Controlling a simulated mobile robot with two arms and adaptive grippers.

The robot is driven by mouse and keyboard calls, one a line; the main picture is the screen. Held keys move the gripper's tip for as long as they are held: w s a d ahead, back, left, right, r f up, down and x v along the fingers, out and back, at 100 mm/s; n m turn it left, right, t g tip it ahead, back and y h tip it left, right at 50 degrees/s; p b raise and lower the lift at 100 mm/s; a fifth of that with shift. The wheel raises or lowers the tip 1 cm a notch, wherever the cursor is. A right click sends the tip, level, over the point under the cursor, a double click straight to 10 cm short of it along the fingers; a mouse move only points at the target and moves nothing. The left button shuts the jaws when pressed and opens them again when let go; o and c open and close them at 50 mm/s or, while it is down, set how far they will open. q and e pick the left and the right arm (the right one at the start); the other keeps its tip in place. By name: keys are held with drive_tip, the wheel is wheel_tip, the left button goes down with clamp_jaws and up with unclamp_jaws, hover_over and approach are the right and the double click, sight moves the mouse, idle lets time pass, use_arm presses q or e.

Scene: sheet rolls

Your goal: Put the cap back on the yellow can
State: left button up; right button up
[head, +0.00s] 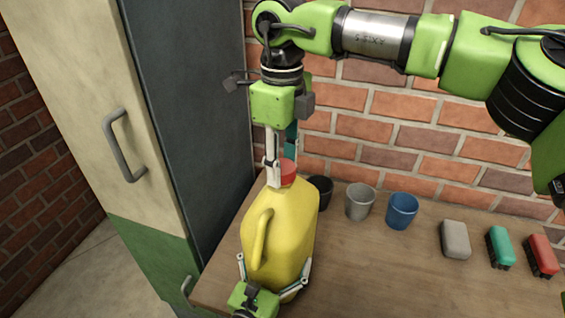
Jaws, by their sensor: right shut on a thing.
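The yellow can (287,222) stands upright at the left end of the wooden table, its handle facing left. The red cap (288,170) is at the top of its neck; I cannot tell whether it is seated or just above. My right gripper (281,168) points down from above and is shut on the red cap, one finger in front and the other partly hidden behind. My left gripper (274,262) is low at the front, with one finger on each side of the can's lower body. I cannot tell whether these fingers press on it.
A black cup (321,190), a grey cup (360,202) and a blue cup (402,211) stand right of the can. A grey block (455,239), a green brush (500,248) and a red brush (542,256) lie farther right. A cabinet (185,110) is at left, a brick wall behind.

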drive_tip(key=m, duration=0.4)
drive_tip(key=shift+w, duration=0.1)
drive_tip(key=m, duration=1.1)
drive_tip(key=shift+m, duration=0.4)
drive_tip(key=o, duration=1.3)
wheel_tip(320, 180, up, 12)
